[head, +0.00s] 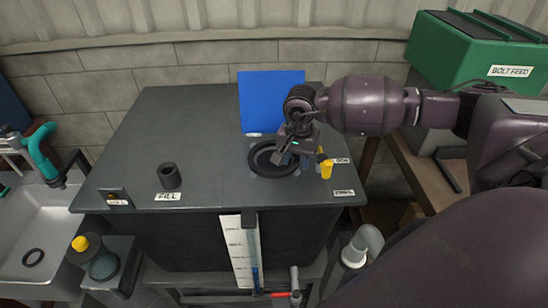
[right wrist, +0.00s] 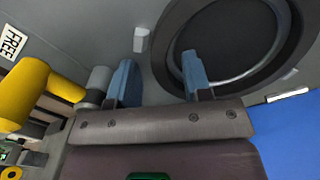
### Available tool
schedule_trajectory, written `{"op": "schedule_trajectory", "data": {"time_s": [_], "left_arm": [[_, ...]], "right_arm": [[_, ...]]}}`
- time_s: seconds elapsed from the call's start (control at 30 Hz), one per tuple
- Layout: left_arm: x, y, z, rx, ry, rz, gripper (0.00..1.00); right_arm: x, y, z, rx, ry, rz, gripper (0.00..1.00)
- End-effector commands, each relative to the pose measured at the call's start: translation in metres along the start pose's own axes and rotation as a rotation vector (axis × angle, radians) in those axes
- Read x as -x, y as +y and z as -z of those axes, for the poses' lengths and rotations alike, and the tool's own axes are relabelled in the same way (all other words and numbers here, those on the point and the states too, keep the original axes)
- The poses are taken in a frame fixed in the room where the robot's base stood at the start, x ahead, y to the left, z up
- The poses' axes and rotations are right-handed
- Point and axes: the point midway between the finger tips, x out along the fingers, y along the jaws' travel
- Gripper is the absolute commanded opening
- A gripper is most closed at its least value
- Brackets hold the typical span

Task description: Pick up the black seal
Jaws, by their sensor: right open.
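A large black ring (head: 262,168) lies flat on top of the dark tank (head: 135,140), around a dark round centre. In the right wrist view the ring (right wrist: 292,62) fills the upper right, and a thin pale line runs inside it. A smaller black ring (head: 33,257) lies in the sink at the far left. I cannot tell which ring is the seal. My right gripper (head: 290,158) is over the right part of the large ring, pointing down. In the wrist view its blue-grey fingers (right wrist: 160,82) are apart with nothing between them. My left gripper is out of view.
A yellow fitting (head: 326,168) stands close right of the gripper; it also shows in the wrist view (right wrist: 40,92). A blue panel (head: 270,98) stands behind the ring. A black cylinder (head: 169,176) stands left by the FILL label. The tank top between is clear.

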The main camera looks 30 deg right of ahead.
Motion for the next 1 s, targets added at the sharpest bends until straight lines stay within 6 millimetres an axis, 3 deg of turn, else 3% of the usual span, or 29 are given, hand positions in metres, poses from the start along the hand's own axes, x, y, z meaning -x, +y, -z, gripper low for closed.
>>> {"op": "schedule_trajectory", "data": {"time_s": [0.07, 0.37, 0.77, 1.0], "left_arm": [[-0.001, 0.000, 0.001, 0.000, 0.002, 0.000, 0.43], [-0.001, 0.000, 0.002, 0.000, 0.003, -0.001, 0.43], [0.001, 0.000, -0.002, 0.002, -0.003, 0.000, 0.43], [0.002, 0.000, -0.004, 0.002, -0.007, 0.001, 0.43]], "right_arm": [[0.000, 0.000, 0.000, 0.000, 0.000, 0.000, 0.45], [0.001, 0.000, 0.000, 0.000, 0.000, 0.000, 0.00], [0.008, -0.001, 0.000, 0.000, 0.001, 0.002, 0.00], [0.050, -0.001, 0.001, 0.001, 0.003, 0.005, 0.00]]}}
